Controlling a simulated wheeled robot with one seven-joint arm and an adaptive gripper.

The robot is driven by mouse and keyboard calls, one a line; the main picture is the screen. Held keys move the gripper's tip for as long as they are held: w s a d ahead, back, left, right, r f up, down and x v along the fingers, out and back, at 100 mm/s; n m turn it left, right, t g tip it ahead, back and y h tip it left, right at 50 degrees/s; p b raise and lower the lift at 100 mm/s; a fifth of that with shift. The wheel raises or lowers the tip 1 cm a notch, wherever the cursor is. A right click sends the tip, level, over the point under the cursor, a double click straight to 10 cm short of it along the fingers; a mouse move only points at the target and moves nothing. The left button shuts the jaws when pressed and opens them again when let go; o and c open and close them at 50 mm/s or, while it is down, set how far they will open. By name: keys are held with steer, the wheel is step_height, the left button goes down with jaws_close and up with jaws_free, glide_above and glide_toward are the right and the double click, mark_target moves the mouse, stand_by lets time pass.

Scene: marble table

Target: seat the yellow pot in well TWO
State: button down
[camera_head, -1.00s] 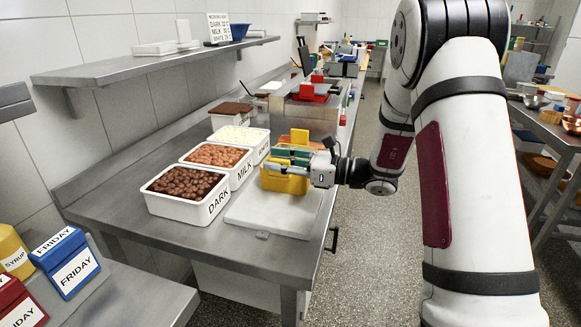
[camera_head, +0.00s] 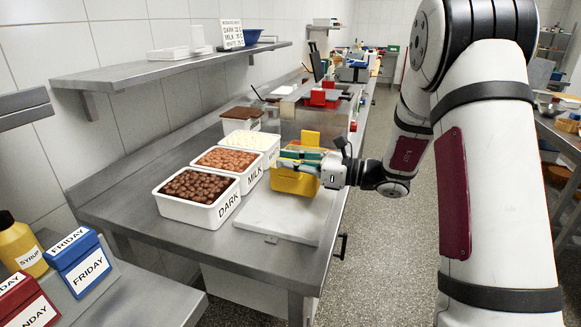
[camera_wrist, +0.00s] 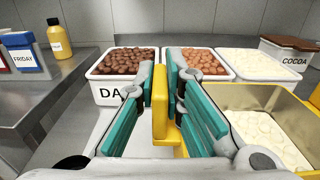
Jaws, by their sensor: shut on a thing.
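The yellow pot (camera_head: 294,182) is at the far end of the white board on the steel counter. My gripper (camera_wrist: 163,103) is shut on its upright yellow tab, with a teal finger pad on each side. In the wrist view the pot's open box (camera_wrist: 262,97) lies to the right of the fingers and holds pale round pieces. My fingers hide part of the pot in the head view. I cannot tell whether its base touches the board. A steel unit with red parts (camera_head: 305,112) stands beyond it. No label reading TWO is legible.
White tubs of dark (camera_head: 197,197), milk (camera_head: 230,162) and white (camera_head: 252,142) pieces stand left of the pot. A cocoa tub (camera_head: 241,118) is behind them. The near board (camera_head: 285,222) is clear. A wall shelf (camera_head: 170,66) overhangs the back.

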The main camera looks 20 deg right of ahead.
step_height(320, 180, up, 3)
steer(key=shift+f, duration=0.2)
steer(key=s+d, duration=0.3)
steer(key=s, duration=0.4)
steer(key=s+d+r+p, duration=0.1)
steer(key=s+d, duration=0.3)
steer(key=s, duration=0.3)
steer(key=shift+s, duration=0.15)
steer(key=c, duration=2.3)
jaws_free()
steer(key=shift+s+d, duration=0.1)
steer(key=shift+d, duration=0.1)
jaws_close()
